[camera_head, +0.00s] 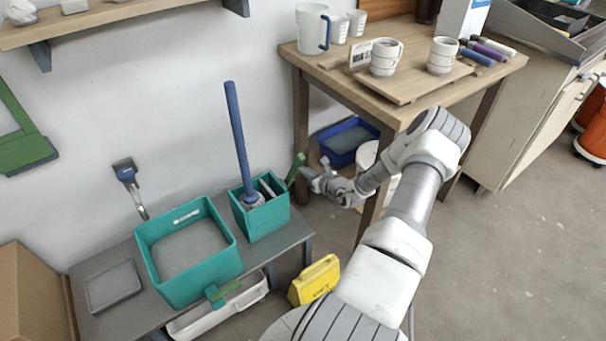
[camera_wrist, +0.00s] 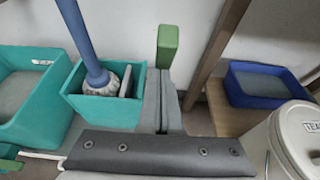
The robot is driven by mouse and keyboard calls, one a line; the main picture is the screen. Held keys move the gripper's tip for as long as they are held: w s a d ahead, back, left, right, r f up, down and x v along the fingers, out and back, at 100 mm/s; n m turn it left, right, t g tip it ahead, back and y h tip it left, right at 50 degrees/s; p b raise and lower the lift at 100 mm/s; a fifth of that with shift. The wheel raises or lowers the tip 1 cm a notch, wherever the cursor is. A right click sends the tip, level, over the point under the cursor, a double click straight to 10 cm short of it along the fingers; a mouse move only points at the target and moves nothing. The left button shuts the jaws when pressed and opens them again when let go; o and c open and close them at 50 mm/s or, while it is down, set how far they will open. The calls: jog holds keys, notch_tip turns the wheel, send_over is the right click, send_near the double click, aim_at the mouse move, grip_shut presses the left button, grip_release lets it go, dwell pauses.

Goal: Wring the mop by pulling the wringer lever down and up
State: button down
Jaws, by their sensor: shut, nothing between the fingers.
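The mop (camera_head: 238,140) has a blue handle and stands upright with its head in the small teal wringer bucket (camera_head: 268,222). The mop's pale head (camera_wrist: 102,85) shows inside the bucket beside a grey plate in the wrist view. The green lever grip (camera_head: 296,168) sticks up at the bucket's right side; it also shows in the wrist view (camera_wrist: 168,46). My gripper (camera_head: 306,172) is just right of the grip. In the wrist view its fingers (camera_wrist: 163,78) are together and empty, with their tips at the lower end of the grip. Whether they touch it I cannot tell.
A larger teal bucket (camera_head: 150,235) stands left of the wringer on the low grey bench (camera_head: 104,322). A yellow sign (camera_head: 315,281) stands below. A wooden table (camera_head: 300,105) with cups is at right, with a blue bin (camera_head: 345,157) and white bucket under it.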

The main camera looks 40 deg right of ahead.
jog(key=w+r+g+p, duration=0.1)
jog(key=w, duration=0.1)
jog(key=w+r+g+p, duration=0.1)
jog(key=w, duration=0.1)
jog(key=w+r+g, duration=0.1)
jog(key=w, duration=0.1)
jog(key=shift+w+d+r+p, duration=0.2)
jog(key=shift+p, duration=0.2)
jog(key=shift+w+r+g, duration=0.15)
jog(key=shift+w+g, duration=0.15)
jog(key=shift+w, duration=0.85)
jog(key=shift+w+r, duration=0.2)
jog(key=shift+w, duration=0.05)
